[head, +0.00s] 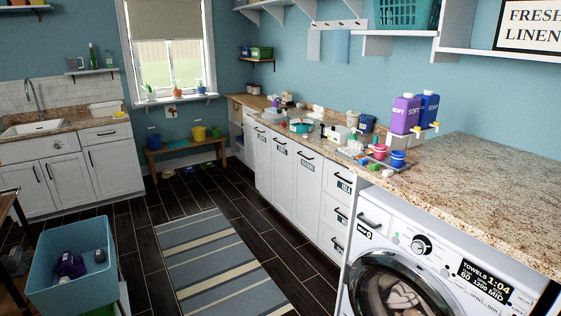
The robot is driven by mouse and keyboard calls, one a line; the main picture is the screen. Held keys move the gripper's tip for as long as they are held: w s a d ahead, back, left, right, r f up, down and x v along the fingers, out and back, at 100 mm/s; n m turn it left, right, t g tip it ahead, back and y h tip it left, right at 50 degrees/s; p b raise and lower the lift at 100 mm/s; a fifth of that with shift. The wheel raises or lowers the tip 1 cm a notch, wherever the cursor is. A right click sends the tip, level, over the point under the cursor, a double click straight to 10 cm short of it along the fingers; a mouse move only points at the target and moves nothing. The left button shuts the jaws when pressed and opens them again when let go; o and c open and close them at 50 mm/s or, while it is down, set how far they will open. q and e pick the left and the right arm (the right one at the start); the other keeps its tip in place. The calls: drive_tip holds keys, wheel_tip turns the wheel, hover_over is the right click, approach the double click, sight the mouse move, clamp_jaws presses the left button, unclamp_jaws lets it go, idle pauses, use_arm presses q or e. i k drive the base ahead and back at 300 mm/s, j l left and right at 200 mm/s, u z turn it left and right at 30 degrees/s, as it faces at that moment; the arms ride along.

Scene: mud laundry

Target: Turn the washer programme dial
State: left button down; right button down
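The washer (373,247) is white and stands at the lower right under the granite counter. Its programme dial (421,245) is a round knob with a dark and silver face on the upper front panel, right of the detergent drawer (374,219). The lit display (485,279) right of the dial reads TOWELS 1:04, 60, 1200 and MID. The round door (396,292) below is cut off by the picture's bottom edge, and pale striped laundry shows behind its glass. Neither of my grippers is in view.
The granite counter (487,190) runs above the washer, its near part bare. Purple and blue softener jugs (405,113) stand on a small shelf, with a tray of cups and small items nearby. A striped rug (215,262) lies on the dark floor; a blue tub (72,280) stands at lower left.

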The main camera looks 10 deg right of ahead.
sight(420, 244)
drive_tip(key=z, duration=1.2)
